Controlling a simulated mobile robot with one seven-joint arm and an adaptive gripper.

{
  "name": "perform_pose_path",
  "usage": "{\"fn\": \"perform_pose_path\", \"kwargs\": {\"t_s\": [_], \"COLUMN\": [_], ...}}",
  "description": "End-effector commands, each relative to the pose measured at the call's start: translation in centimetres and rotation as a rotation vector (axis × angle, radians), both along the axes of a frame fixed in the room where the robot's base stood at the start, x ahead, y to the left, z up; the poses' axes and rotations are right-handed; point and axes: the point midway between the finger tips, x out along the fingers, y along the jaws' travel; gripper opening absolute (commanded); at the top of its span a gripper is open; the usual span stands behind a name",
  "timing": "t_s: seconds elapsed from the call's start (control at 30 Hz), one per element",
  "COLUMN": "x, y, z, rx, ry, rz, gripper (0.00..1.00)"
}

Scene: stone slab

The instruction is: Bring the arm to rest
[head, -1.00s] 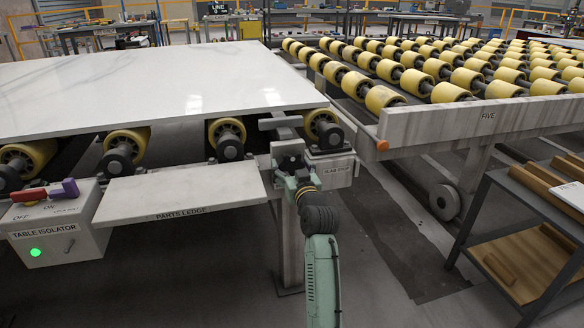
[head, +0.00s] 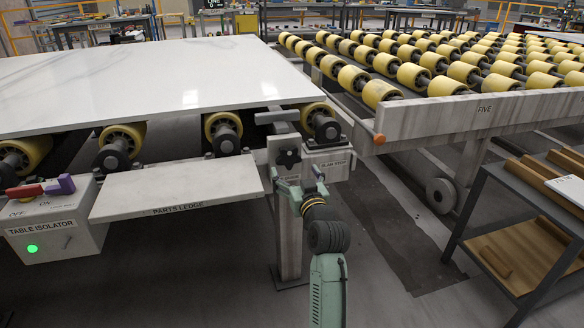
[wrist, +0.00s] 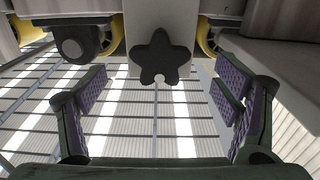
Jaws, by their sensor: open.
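My gripper (head: 302,184) is open and empty in the head view, just in front of and below the dark star-shaped knob (head: 288,158) on the slab stop post. In the wrist view my open gripper (wrist: 162,88) has its two purple-padded fingers wide apart. The star knob (wrist: 160,58) shows ahead between and above them, with a visible gap on each side. Nothing is held. The arm reaches up from the bottom of the head view.
The white slab (head: 150,85) lies on the left roller table. The parts ledge (head: 175,190) and table isolator box (head: 55,235) stand left. Roller table FIVE (head: 480,112) and a shelved cart (head: 500,225) stand right. Open floor (head: 390,230) lies between.

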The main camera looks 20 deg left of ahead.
Motion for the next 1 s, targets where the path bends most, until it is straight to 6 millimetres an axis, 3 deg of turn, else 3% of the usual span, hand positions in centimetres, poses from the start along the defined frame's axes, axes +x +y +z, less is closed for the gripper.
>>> {"fn": "perform_pose_path", "kwargs": {"t_s": [0.47, 0.57, 0.67, 0.8, 0.97, 1.0], "x": [-0.4, -0.4, -0.6, -1.6, -4.5, -4.8], "y": [-0.3, -1.2, -4.6, -12.5, -21.7, -20.7], "z": [0.0, 0.4, 1.4, 3.4, 5.3, 6.6], "rx": [0.000, -0.004, -0.023, -0.036, -0.007, 0.006], "ry": [0.000, 0.000, 0.008, 0.034, 0.069, 0.045], "rz": [0.000, -0.024, -0.109, -0.323, -0.588, -0.579], "gripper": [0.83, 0.83, 0.83, 0.83, 0.83, 0.83]}}
